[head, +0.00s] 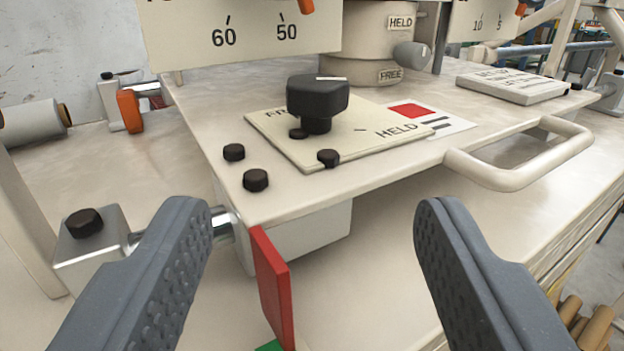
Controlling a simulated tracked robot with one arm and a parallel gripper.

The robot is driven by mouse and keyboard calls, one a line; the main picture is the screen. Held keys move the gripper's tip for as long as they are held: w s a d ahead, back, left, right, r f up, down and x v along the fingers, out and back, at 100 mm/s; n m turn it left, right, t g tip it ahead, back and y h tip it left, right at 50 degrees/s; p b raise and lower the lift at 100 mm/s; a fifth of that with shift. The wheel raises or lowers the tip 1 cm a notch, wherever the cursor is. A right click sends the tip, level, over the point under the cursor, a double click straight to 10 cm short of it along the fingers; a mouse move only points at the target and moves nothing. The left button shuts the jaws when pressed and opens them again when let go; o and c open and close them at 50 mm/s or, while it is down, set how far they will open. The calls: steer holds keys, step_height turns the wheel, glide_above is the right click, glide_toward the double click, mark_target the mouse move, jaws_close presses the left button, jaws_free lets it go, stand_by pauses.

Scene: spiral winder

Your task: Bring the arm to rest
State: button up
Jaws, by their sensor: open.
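My gripper (312,235) is in the foreground of the head view. Its two grey fingers stand wide apart with nothing between their tips. Beyond them is a black knob (317,97) on a cream plate (290,150) marked with HELD and a partly hidden word. The white line on top of the knob runs roughly left to right. The fingers look apart from the knob and the panel. The rest of the arm is not in view.
A red flap (271,285) hangs below the panel's near corner, between the fingers in the picture. A cream loop handle (520,165) juts out at right. A metal block with a black knob (85,222) stands at left. A scale plate (240,30) stands behind.

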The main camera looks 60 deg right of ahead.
steer(key=w+a+r+n+t+y, duration=0.1)
steer(key=w+a+r+t+y, duration=0.2)
steer(key=w+r, duration=0.35)
steer(key=w+a+r+n+t+y, duration=0.1)
steer(key=w+a+r+t+y, duration=0.2)
steer(key=r, duration=0.7)
steer(key=w+a+r+n+t+y, duration=0.1)
steer(key=w+a+r+t+y, duration=0.1)
steer(key=w+a+r, duration=0.35)
steer(key=s+a+r+n+t+y, duration=0.1)
steer(key=a+r+n+y, duration=0.15)
steer(key=r, duration=0.75)
steer(key=s+a+r+n+t+y, duration=0.15)
steer(key=a+r+y, duration=0.25)
steer(key=r, duration=0.5)
steer(key=s+a+r+n+g, duration=0.1)
steer(key=s+a+r+n, duration=0.1)
steer(key=s+r, duration=0.6)
steer(key=s+a+r+n+g+y, duration=0.1)
steer(key=s+a+r+n+g, duration=0.1)
steer(key=s+a+r, duration=0.3)
steer(key=s+r+n, duration=0.1)
steer(key=s+r, duration=0.3)
steer(key=s, duration=0.3)
steer(key=shift+s, duration=0.35)
